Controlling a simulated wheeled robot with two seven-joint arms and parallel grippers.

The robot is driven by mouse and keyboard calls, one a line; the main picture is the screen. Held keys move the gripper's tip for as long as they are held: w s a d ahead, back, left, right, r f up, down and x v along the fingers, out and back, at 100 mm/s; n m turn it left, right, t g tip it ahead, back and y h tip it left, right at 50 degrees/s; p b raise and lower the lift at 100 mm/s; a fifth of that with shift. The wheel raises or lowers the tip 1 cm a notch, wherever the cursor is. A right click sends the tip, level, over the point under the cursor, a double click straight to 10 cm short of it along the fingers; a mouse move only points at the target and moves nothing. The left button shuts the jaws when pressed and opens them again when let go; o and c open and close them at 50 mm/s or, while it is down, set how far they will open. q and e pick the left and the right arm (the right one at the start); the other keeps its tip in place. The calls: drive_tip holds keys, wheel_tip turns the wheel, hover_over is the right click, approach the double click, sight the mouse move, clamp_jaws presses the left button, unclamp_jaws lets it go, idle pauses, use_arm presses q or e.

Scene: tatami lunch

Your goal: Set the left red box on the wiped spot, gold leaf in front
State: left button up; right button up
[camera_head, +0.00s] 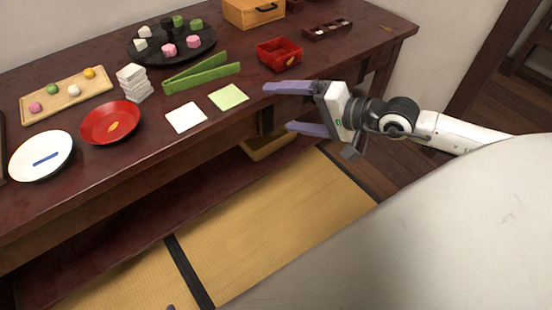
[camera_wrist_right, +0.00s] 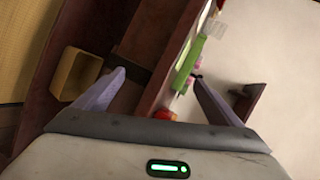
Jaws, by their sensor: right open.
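One red box (camera_head: 279,55), open at the top with a gold mark on its near wall, stands towards the right of the dark red table in the head view. I see no second red box like it, and I cannot make out a wiped spot. My right gripper (camera_head: 277,107) is open and empty at the table's front edge, nearer than the box and apart from it. In the right wrist view its spread fingers (camera_wrist_right: 158,88) have nothing between them. Only a small purple tip (camera_head: 171,307), seemingly my left gripper, shows at the bottom edge.
White paper (camera_head: 186,118), green paper (camera_head: 228,97) and green tongs (camera_head: 202,73) lie left of the gripper. A red dish (camera_head: 95,135), a white plate (camera_head: 22,165), a sweets tray (camera_head: 60,106) and a black tray (camera_head: 200,57) stand further left. A wooden chest (camera_head: 240,14) stands behind.

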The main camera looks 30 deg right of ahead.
drive_tip(key=s+a+f+n+g+h, duration=0.2)
drive_tip(key=s+a+f+n+g, duration=0.1)
drive_tip(key=s+a+f+n, duration=0.9)
drive_tip(key=s+a+f, duration=0.4)
drive_tip(key=s+f, duration=0.3)
drive_tip(key=f, duration=0.1)
drive_tip(key=shift+s+f+n+g+h, duration=0.15)
drive_tip(key=shift+f+n+g+h, duration=0.05)
drive_tip(key=shift+n+g+h, duration=0.1)
